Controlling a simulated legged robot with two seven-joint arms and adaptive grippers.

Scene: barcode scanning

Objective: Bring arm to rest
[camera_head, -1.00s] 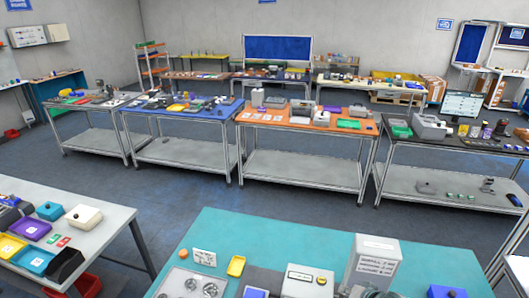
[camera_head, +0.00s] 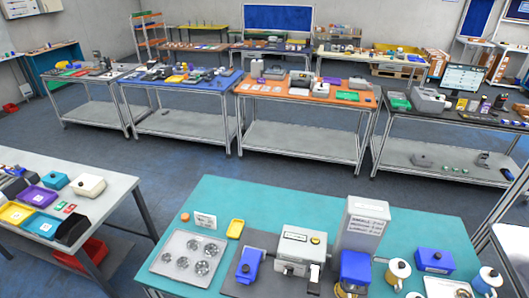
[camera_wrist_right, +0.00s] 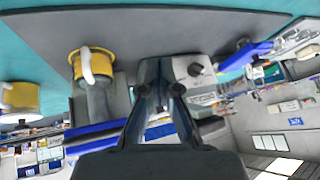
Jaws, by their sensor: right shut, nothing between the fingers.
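My right gripper (camera_wrist_right: 160,80) shows in the right wrist view with its dark fingers drawn together and nothing held. That view is strongly tilted. Beyond the fingers is a grey device with dark knobs (camera_wrist_right: 190,72). A mug with a yellow rim and pale handle (camera_wrist_right: 92,62) is left of the fingers, apart from them. A blue item (camera_wrist_right: 250,50) is to the right. Neither gripper nor arm shows in the head view. My left gripper is out of both views.
The near teal table (camera_head: 270,203) holds a grey machine (camera_head: 300,248), a tall grey box (camera_head: 365,225), a blue container (camera_head: 434,260), mugs and a metal tray (camera_head: 165,262). A side table (camera_head: 120,190) is at left. Open floor (camera_head: 195,165) separates these from the far benches.

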